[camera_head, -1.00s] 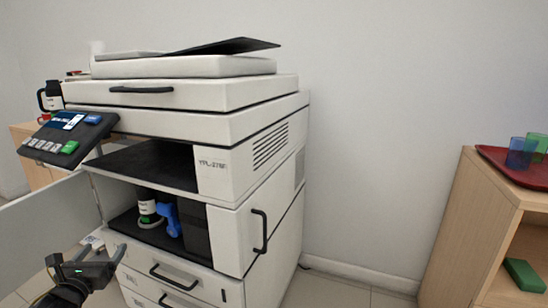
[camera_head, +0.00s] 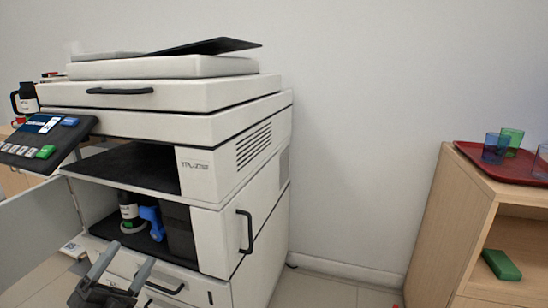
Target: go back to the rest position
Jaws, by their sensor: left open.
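My left gripper (camera_head: 122,269) is at the lower left, open and empty, in front of the printer's lower drawers. It is apart from the white printer (camera_head: 235,215), whose front door (camera_head: 38,235) stands open to the left. Inside the open compartment are a dark bottle with a white label (camera_head: 130,213) and a blue part (camera_head: 153,222). My right gripper is not in view.
A wooden shelf (camera_head: 432,235) stands at the right, with a red tray (camera_head: 475,160) holding blue and green cups (camera_head: 496,147) on top. A green block (camera_head: 501,264) lies on its lower shelf.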

